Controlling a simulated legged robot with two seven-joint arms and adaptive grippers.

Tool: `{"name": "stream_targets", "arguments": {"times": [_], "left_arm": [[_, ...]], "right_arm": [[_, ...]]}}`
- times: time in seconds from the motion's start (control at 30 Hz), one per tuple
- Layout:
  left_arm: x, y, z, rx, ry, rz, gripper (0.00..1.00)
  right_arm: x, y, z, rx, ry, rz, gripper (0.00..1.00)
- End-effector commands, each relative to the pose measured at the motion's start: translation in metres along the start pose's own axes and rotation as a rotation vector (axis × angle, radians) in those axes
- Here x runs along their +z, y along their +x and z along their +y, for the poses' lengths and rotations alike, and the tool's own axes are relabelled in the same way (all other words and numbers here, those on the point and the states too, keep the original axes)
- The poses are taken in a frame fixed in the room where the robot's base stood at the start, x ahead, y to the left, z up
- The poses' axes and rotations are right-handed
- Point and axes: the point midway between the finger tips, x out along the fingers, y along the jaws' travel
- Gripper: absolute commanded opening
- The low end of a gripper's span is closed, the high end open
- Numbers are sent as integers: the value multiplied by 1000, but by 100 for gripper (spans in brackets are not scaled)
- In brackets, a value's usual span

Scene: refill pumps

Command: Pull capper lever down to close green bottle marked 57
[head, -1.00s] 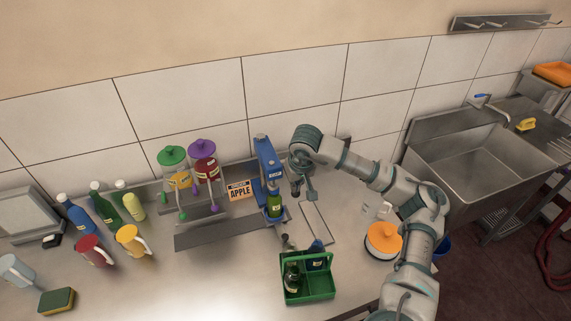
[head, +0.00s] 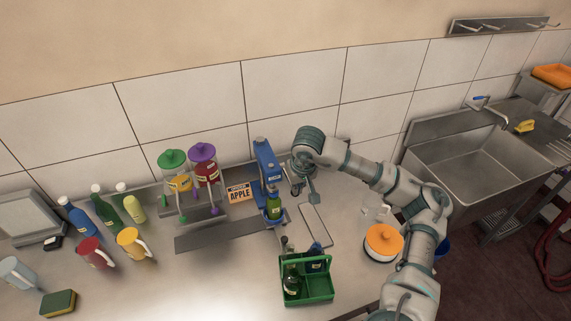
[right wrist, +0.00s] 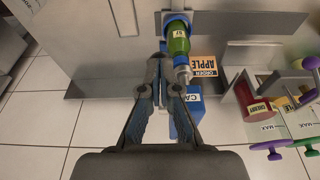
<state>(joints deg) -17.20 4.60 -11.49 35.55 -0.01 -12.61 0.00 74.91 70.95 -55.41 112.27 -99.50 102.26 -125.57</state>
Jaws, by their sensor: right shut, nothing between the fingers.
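The blue capper (head: 265,160) stands on the counter in the head view. The green bottle marked 57 (head: 274,207) stands upright at its front, under the capping head. In the right wrist view the bottle (right wrist: 179,40) shows its 57 label, with the grey capping head (right wrist: 182,72) at its top end and the blue capper body (right wrist: 188,108) partly behind my fingers. My right gripper (head: 298,188) is shut and empty, just right of the capper; its fingertips (right wrist: 163,62) lie close beside the capping head. I cannot make out the lever clearly or tell contact. My left gripper is out of view.
An "APPLE" order sign (head: 239,192) and two juice dispensers (head: 190,170) stand left of the capper. A green crate (head: 307,292) with bottles is in front. An orange-lidded pot (head: 383,242) is at the right.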

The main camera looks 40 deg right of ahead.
Motion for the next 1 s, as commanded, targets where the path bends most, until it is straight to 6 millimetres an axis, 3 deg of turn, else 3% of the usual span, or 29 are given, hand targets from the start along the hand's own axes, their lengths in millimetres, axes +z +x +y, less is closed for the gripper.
{"name": "stream_targets", "arguments": {"times": [0.23, 0.47, 1.0], "left_arm": [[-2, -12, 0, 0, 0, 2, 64], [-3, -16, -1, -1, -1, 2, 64], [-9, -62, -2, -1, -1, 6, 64]], "right_arm": [[5, -20, 1, 1, 0, 0, 0], [6, -27, 0, 1, 0, -1, 0], [-8, -83, 0, 0, 0, 0, 0]]}}
